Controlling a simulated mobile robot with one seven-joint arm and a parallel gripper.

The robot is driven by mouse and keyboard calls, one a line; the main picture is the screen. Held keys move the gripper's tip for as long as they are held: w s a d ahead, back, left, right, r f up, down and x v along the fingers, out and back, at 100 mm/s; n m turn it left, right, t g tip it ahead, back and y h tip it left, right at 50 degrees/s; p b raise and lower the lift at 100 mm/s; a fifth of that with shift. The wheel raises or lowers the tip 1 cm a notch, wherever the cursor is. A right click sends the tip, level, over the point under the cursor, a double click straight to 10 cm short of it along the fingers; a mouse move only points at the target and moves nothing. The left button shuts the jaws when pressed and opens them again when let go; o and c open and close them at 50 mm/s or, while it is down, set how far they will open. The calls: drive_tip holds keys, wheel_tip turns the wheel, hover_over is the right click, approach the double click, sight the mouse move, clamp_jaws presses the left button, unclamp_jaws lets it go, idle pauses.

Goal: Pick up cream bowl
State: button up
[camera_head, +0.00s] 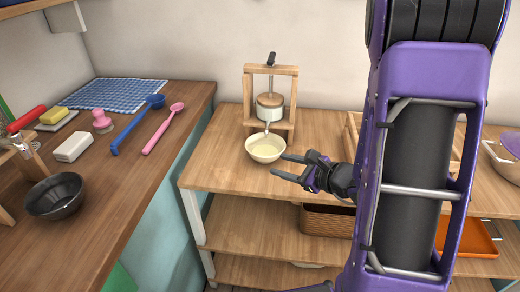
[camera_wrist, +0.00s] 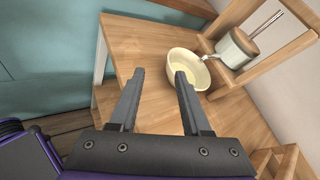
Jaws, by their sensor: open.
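The cream bowl (camera_head: 265,148) stands upright on the wooden shelf top, just in front of a wooden press. Its rim is round and its inside is pale yellow. In the wrist view the bowl (camera_wrist: 186,62) lies beyond the fingertips, nearer the right finger, which overlaps its near edge in the picture. My gripper (camera_head: 279,167) is open and empty, just right of the bowl and on the near side, its two fingers pointing left toward it. The gripper also shows in the wrist view (camera_wrist: 160,75) with a wide gap between the fingers.
The wooden press (camera_head: 270,100) with its spout stands close behind the bowl. A wooden rack (camera_head: 354,130) is to the right, partly behind my arm. The left counter holds a black bowl (camera_head: 55,197), ladles and soaps. The shelf top left of the cream bowl is clear.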

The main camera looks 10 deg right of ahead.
sight(257, 157)
drive_tip(key=w+a+f, duration=0.2)
drive_tip(key=w, duration=0.2)
drive_tip(key=w+a+f+m, duration=0.1)
drive_tip(key=w+f, duration=0.2)
drive_tip(key=w, duration=0.2)
drive_tip(key=w+a+f+m+t+h+b, duration=0.1)
drive_tip(key=w+a+f, duration=0.1)
drive_tip(key=w, duration=0.3)
drive_tip(key=shift+w+a+f, duration=0.1)
drive_tip(key=shift+a+f, duration=0.2)
clamp_jaws()
idle(1.1)
